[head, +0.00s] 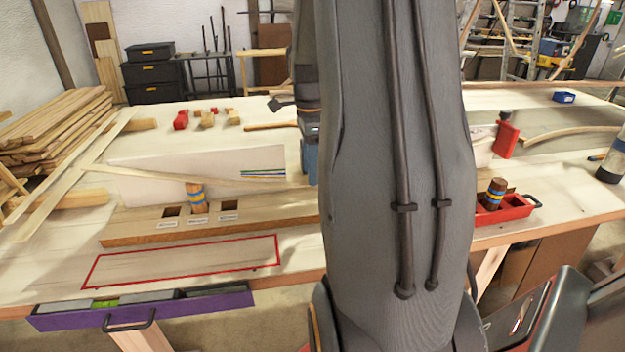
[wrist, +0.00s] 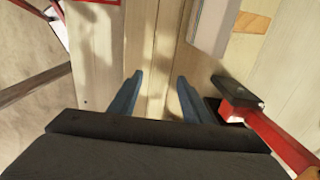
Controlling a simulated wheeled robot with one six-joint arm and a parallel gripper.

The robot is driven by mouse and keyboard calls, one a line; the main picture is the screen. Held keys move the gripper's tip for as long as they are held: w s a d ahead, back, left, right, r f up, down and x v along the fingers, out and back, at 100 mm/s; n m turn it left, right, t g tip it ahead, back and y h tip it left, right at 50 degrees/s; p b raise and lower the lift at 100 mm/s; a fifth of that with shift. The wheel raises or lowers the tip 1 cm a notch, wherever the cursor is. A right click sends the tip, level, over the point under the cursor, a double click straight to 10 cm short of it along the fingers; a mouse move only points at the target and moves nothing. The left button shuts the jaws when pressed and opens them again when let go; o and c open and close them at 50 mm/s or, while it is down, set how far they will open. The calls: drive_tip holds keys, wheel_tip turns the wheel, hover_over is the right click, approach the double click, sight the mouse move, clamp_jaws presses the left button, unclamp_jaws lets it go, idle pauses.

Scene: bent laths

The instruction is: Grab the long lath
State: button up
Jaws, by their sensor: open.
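Several pale laths show in the head view; I cannot tell for certain which is the long lath. A long straight lath (head: 75,172) lies slanted across the left of the bench. A thinner, slightly bent lath (head: 190,178) runs from it to the right, in front of a pale upright board. A curved lath (head: 570,133) lies at the far right. My gripper (wrist: 157,85) is open in the wrist view, its two blue fingers apart over pale wood, with no lath clearly between them. In the head view my arm hides most of it.
A red clamp (wrist: 258,125) lies close right of the fingers. A wooden block with holes (head: 130,235) holds a banded peg (head: 195,195). A red tray (head: 515,212) stands at right. A purple drawer (head: 140,307) juts out in front. The red-outlined area (head: 185,262) is clear.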

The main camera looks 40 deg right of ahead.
drive_tip(key=shift+f, duration=0.75)
clamp_jaws()
